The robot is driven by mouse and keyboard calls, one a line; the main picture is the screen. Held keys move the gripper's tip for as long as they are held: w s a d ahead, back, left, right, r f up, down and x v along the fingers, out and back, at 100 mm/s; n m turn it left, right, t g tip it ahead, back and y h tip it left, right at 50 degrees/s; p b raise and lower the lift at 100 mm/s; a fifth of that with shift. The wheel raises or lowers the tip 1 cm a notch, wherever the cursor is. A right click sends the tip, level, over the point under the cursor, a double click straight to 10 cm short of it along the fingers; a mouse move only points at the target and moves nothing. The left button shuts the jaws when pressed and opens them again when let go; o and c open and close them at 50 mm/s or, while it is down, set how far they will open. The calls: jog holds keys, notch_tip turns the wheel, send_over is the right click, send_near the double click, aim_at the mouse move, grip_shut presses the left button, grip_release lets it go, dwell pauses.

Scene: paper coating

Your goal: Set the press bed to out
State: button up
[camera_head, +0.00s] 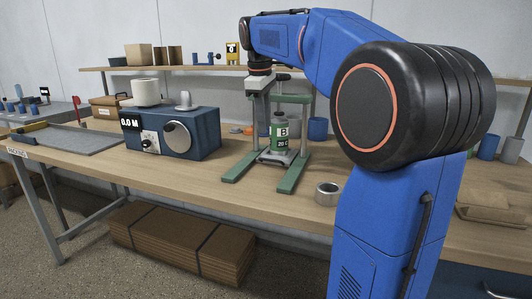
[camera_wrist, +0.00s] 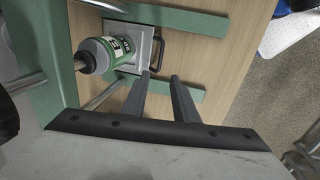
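The green press (camera_head: 237,166) stands on the workbench. Its bed is a grey plate (camera_wrist: 143,33), low between the green legs, with a dark loop handle (camera_wrist: 158,54) on one side. A green and white container marked B (camera_head: 279,134) stands on the bed and also shows in the wrist view (camera_wrist: 98,58). My gripper (camera_wrist: 161,77) is open and empty, its two fingers apart and pointing toward the handle. The fingertips look close to it, but I cannot tell whether they touch. In the head view, my gripper hangs at the press, its fingers hard to make out.
A blue device (camera_head: 172,134) with a dial and a white pot (camera_head: 146,93) on top stands left of the press. A metal ring or cup (camera_head: 326,194) is near the bench's front edge. Blue cups (camera_head: 317,128) stand behind.

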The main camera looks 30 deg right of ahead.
jog(key=f, duration=0.3)
jog(key=d+f, duration=0.1)
jog(key=f, duration=0.3)
jog(key=w+f, duration=0.1)
jog(key=f, duration=0.3)
jog(key=shift+w+d+f, duration=0.1)
jog(key=shift+d, duration=0.2)
grip_shut()
dwell(1.0)
